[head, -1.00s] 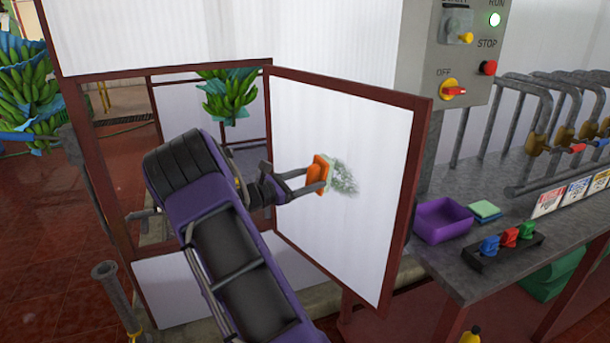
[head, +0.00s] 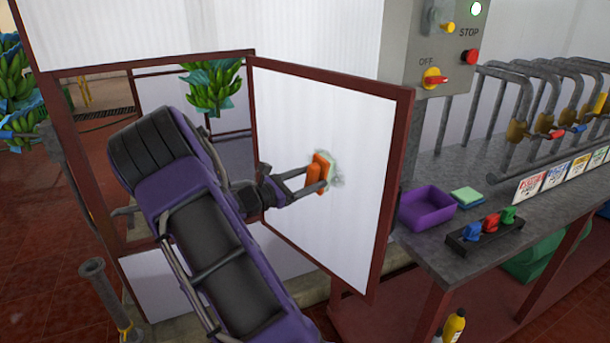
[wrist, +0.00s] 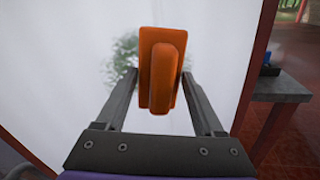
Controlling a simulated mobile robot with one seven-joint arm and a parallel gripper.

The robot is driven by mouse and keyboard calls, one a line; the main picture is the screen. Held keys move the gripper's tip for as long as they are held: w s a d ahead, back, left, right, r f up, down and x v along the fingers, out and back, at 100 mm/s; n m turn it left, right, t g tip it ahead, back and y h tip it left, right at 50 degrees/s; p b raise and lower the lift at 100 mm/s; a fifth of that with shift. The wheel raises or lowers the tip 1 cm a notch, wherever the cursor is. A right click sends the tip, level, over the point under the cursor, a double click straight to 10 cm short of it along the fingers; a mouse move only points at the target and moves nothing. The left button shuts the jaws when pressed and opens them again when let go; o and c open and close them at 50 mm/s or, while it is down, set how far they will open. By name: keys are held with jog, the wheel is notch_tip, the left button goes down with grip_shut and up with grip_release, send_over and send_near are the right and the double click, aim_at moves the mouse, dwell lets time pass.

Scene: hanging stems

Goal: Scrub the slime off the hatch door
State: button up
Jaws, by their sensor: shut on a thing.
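The white hatch door (head: 290,120) with a dark red frame stands swung open in the head view. A greyish-green slime smear (head: 336,178) is on its panel. In the wrist view green slime (wrist: 122,62) shows to the left of the scrubber. My gripper (head: 314,180) is shut on the handle of an orange scrubber (head: 318,172). Its pale pad side faces the panel and appears to be against it, over part of the smear. The scrubber hides whatever slime is behind it. The gripper also shows in the wrist view (wrist: 160,82).
To the right a metal bench (head: 430,240) bears a purple tub (head: 428,208), green sponges (head: 467,197), a rack of coloured knobs (head: 488,230) and bent pipes. A control box (head: 445,45) is above. Bananas (head: 211,88) hang behind the opening.

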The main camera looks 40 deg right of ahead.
jog(key=shift+s+f, duration=0.95)
jog(key=shift+s, duration=1.85)
jog(key=shift+w+d+r, duration=0.1)
jog(key=shift+w+d, duration=0.1)
jog(key=shift+w, duration=1)
jog(key=shift+w+d, duration=0.25)
jog(key=shift+w, duration=0.95)
jog(key=shift+w+d+r, duration=0.1)
jog(key=shift+w+d, duration=0.1)
jog(key=shift+w, duration=1.1)
grip_shut()
jog(key=shift+w, duration=0.2)
jog(key=shift+w+b, duration=0.9)
jog(key=shift+w, duration=4.2)
